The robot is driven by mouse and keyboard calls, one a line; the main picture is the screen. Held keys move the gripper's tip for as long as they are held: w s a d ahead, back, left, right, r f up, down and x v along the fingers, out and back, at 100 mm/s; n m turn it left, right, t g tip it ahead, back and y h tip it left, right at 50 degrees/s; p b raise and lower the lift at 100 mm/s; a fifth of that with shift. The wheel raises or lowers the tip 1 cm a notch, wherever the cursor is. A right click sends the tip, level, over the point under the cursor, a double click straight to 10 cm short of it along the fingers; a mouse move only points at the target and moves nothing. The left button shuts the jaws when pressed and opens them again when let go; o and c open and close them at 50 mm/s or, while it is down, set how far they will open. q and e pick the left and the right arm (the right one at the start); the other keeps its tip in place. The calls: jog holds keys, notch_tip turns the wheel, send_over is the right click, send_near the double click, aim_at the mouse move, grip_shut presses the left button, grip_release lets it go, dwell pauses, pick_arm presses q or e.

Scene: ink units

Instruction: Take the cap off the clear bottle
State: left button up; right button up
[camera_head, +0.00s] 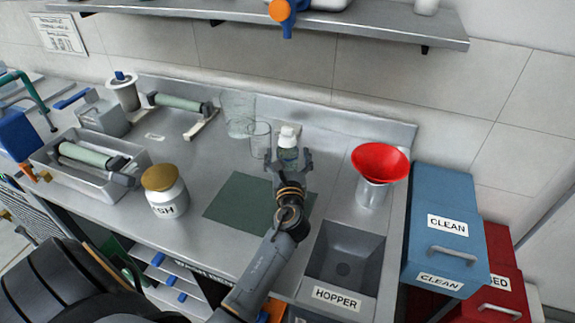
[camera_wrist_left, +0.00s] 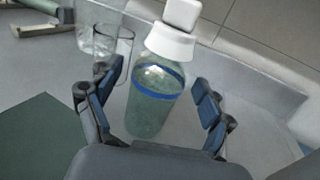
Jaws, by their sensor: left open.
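The clear bottle (camera_head: 288,156) stands upright towards the back of the steel counter, with a white cap (camera_head: 288,133) on top. In the left wrist view the bottle (camera_wrist_left: 154,100) has a blue band near its top, and its white cap (camera_wrist_left: 172,38) sits on the neck. My left gripper (camera_head: 288,164) is at the bottle. In the left wrist view its fingers (camera_wrist_left: 158,98) are open, one on either side of the bottle's body, with gaps showing. The bottle's base is partly hidden by the gripper. My right gripper is not in view.
Clear glasses (camera_head: 260,140) stand just left of the bottle. A red funnel (camera_head: 380,163) sits in a container to the right. A green mat (camera_head: 233,200) lies in front, with a jar (camera_head: 165,191) to its left. A hopper (camera_head: 345,255) opens at the front right.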

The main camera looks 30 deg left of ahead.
pick_arm(q)
jog(key=shift+x, duration=1)
jog(key=shift+f, duration=0.1)
jog(key=shift+c, duration=0.4)
grip_shut()
